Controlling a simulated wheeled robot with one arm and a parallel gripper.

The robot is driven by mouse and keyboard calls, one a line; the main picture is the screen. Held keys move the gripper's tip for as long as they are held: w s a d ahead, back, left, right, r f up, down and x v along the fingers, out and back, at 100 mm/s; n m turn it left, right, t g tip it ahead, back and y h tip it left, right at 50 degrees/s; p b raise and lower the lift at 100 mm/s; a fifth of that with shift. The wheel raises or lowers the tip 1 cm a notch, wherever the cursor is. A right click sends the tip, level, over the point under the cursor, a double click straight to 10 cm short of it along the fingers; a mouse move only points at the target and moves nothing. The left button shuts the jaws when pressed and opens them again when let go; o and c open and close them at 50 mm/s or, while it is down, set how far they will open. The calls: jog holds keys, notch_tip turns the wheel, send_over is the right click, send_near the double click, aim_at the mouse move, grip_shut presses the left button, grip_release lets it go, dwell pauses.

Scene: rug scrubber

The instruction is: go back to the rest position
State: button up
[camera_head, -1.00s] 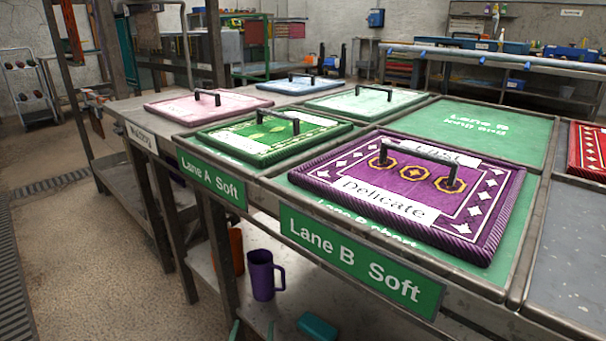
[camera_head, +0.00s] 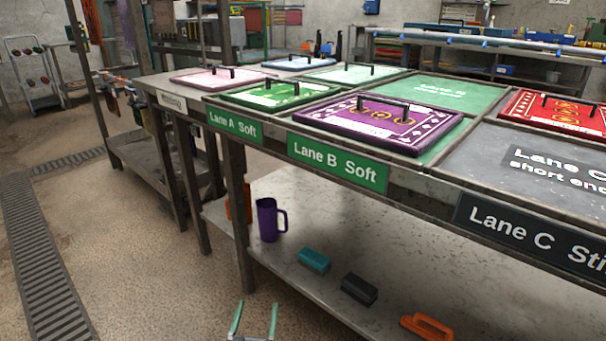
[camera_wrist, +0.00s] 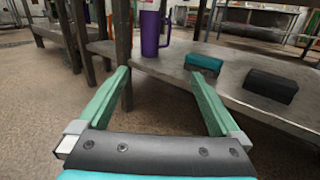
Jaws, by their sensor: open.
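My gripper (camera_head: 254,318) is at the bottom of the head view, in front of the bench's lower shelf. Its two green fingers are spread apart with nothing between them. In the wrist view my gripper (camera_wrist: 165,95) also shows open and empty, with the floor and shelf edge beyond its fingers. The purple mug (camera_head: 268,220) stands upright on the lower shelf, apart from the fingers; it also shows in the wrist view (camera_wrist: 152,32). The teal block (camera_head: 313,260) and the black block (camera_head: 359,289) lie on the shelf to the right.
The lower shelf (camera_head: 330,220) also holds an orange-handled tool (camera_head: 427,327). The bench top carries the purple rug (camera_head: 380,125), green rug (camera_head: 272,95) and red rug (camera_head: 556,111). Bench legs stand close by the gripper. Open floor (camera_head: 150,270) lies to the left, with a drain grate (camera_head: 45,260).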

jog(key=w+d+r+m+g+h+p, duration=0.1)
jog(key=w+d+r+m+g+h, duration=0.2)
jog(key=d+r+m+h, duration=1.1)
jog(key=s+d+r+m+g+p, duration=0.1)
jog(key=s+d+r+m+g, duration=0.25)
jog(key=d, duration=0.35)
jog(key=s+d+r+m+g+h, duration=0.1)
jog(key=s+d+r+m+g, duration=0.25)
jog(key=d, duration=0.45)
jog(key=s+d+r+m+g+p, duration=0.1)
jog(key=s+d+r+m+g, duration=0.2)
jog(key=d, duration=0.4)
jog(key=s+d+m+g+y+p, duration=0.1)
jog(key=s+d+m+g+y, duration=0.2)
jog(key=s, duration=0.5)
jog(key=s+d+m+g+y, duration=0.1)
jog(key=s+m+g+y, duration=0.3)
jog(key=s, duration=0.5)
jog(key=s+a+r+m+y+p, duration=0.2)
jog(key=s+a+m+y, duration=0.2)
jog(key=s+a+y, duration=0.5)
jog(key=a, duration=0.3)
jog(key=shift+a, duration=0.25)
